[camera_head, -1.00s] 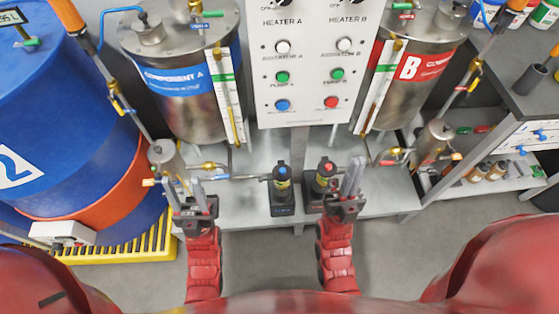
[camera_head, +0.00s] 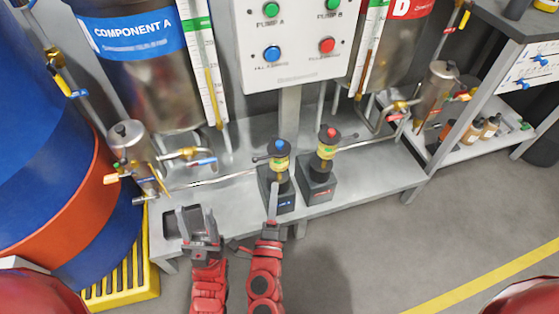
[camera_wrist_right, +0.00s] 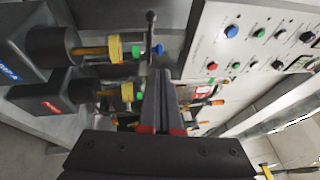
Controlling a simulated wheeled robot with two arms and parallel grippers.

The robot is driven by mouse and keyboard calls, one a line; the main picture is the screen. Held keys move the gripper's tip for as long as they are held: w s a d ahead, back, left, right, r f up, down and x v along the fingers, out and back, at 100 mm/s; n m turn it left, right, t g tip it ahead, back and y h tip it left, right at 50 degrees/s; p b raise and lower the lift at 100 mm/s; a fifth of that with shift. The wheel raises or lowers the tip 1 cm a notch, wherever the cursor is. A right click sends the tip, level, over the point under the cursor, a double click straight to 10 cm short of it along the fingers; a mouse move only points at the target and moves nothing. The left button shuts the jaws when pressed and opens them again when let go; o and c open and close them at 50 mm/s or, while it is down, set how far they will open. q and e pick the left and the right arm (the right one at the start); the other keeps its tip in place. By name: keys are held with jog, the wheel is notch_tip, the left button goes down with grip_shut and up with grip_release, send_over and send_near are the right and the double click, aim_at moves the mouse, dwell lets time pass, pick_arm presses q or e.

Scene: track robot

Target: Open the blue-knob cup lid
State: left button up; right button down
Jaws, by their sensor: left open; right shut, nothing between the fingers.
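The blue-knob cup (camera_head: 280,163) stands upright on a black pump block on the grey bench, with a blue knob on its dark lid and a lever out to the left. The lid looks closed. In the right wrist view the blue knob (camera_wrist_right: 158,49) and black lever lie just beyond my fingertips. My right gripper (camera_head: 272,187) is shut and empty, pointing up in front of the blue-knob pump; I cannot tell whether it touches. It also shows in the right wrist view (camera_wrist_right: 158,75). My left gripper (camera_head: 197,214) is open and empty over the bench's front left.
A similar red-knob cup (camera_head: 328,150) stands close on the right. The control panel (camera_head: 290,45) hangs behind. A metal canister (camera_head: 130,150) with pipes stands left, near the blue drum (camera_head: 45,120). A dark tray (camera_head: 174,224) lies beside my left gripper. Bench right is clear.

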aim_at(279, 147)
jog(key=w, duration=0.3)
jog(key=w+r, duration=0.1)
jog(key=w, duration=0.3)
jog(key=w+r+b, duration=0.1)
jog(key=w, duration=0.2)
jog(key=shift+w+d, duration=0.3)
jog(key=shift+d, duration=0.1)
